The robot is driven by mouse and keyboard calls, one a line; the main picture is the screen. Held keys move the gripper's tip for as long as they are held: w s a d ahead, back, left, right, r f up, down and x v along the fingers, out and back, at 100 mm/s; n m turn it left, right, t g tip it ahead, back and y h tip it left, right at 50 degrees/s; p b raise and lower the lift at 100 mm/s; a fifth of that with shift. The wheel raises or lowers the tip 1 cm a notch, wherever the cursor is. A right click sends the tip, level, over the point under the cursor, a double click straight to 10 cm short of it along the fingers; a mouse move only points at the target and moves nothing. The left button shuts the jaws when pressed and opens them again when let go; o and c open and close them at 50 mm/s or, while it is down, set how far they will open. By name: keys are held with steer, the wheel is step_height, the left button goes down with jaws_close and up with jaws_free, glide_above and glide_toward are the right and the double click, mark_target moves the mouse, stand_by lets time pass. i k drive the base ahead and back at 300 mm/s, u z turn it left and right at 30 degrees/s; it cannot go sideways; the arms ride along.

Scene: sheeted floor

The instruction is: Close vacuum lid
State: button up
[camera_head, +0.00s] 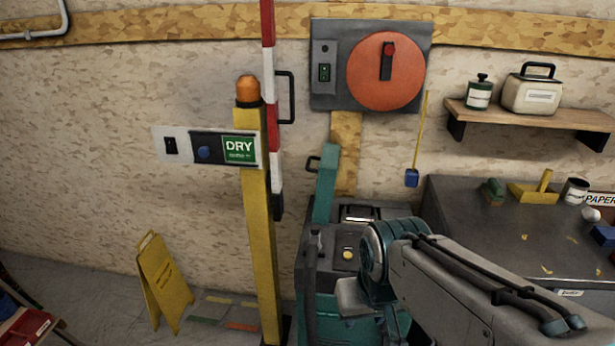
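The vacuum (312,283) is a teal and dark grey machine on the floor, right of the yellow post. Its teal lid (326,185) stands up nearly upright, seen almost edge-on, with a black handle on its left side. The lid is open. The top of the body shows a yellow button and a pale-framed opening. My arm comes in from the lower right in front of the vacuum. My gripper (353,298) seems to be the pale grey block below the wrist, overlapping the vacuum's front in the picture. Its fingers cannot be made out, and I cannot tell if it touches anything.
A yellow post (257,230) with a "DRY" sign stands left of the vacuum. A yellow floor sign (164,280) stands further left. A dark workbench (465,205) with small items is at the right. A wall shelf (535,116) hangs above it. Some floor is clear at left.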

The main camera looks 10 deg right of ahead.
mark_target(327, 172)
steer(key=k, duration=0.2)
steer(key=u, duration=1.4)
steer(key=i, duration=1.9)
steer(key=z, duration=0.35)
